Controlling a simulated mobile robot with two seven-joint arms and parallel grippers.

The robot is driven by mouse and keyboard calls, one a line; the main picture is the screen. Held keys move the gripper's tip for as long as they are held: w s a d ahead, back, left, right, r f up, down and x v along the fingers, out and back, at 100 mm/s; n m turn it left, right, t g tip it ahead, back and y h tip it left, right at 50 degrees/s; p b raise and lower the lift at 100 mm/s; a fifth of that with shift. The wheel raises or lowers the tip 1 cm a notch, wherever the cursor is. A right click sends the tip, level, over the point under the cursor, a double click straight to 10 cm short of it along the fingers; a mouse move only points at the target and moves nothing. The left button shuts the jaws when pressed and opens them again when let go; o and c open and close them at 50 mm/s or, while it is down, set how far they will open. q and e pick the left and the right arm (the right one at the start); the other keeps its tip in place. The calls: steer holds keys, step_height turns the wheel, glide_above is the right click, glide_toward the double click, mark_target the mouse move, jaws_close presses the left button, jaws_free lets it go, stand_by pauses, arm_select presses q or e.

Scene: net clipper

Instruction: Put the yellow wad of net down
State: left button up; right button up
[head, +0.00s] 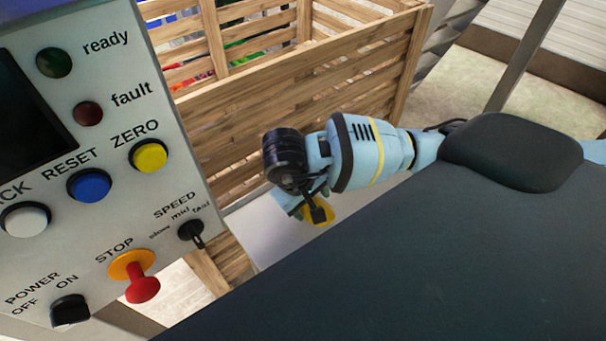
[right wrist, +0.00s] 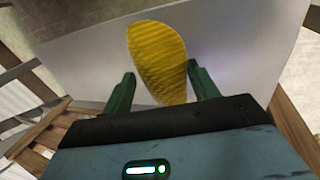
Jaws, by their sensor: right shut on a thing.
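The yellow wad of net (head: 320,212) is held in my right gripper (head: 311,206), low over a pale flat surface (head: 268,238) in the head view. In the right wrist view the wad (right wrist: 158,55) is an upright, ribbed oval between the two green fingers of my right gripper (right wrist: 162,85), with the pale surface (right wrist: 85,65) behind it. I cannot tell whether the wad touches that surface. My left gripper is not in view.
A slatted wooden crate (head: 285,105) with coloured things inside stands just behind my right arm. A control panel (head: 105,190) with buttons, a red stop knob and switches fills the left. The pale surface looks clear around the wad.

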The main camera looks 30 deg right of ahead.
steer(key=shift+w+d+f, duration=0.1)
steer(key=shift+w, duration=0.85)
steer(key=shift+w+d+f, duration=0.1)
steer(key=shift+w, duration=0.8)
steer(key=shift+w+f, duration=0.1)
steer(key=shift+f, duration=1.65)
steer(key=shift+f, duration=0.15)
steer(key=o, duration=0.9)
steer(key=shift+o, duration=0.2)
steer(key=shift+v, duration=3.95)
steer(key=shift+f, duration=0.15)
